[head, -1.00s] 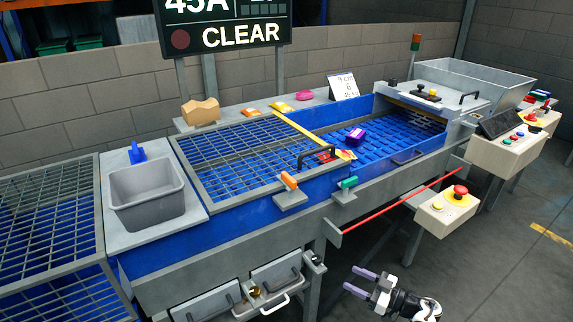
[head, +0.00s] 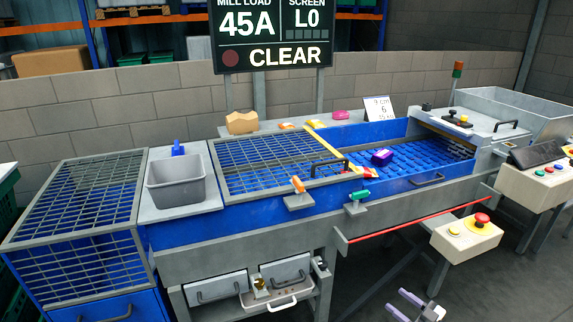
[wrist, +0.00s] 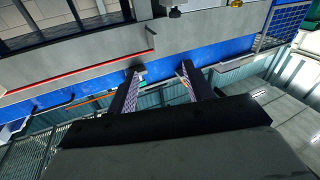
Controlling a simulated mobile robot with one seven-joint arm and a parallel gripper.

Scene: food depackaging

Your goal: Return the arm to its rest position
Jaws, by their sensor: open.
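My gripper (head: 405,304) shows at the bottom edge of the head view, low in front of the machine and to the right of its drawers. Its two pale purple fingers are apart with nothing between them. In the wrist view my gripper (wrist: 157,85) has both dark fingers spread, with only background between them. Most of my arm is below the head view's edge. The machine (head: 250,242) stands behind the gripper, and I see no contact between them.
A red rail (head: 420,219) runs along the machine's front. A control box (head: 466,238) with a red button juts out at the right. Drawers (head: 215,287) sit low at the front, one slightly open. Dark floor is free at the lower right.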

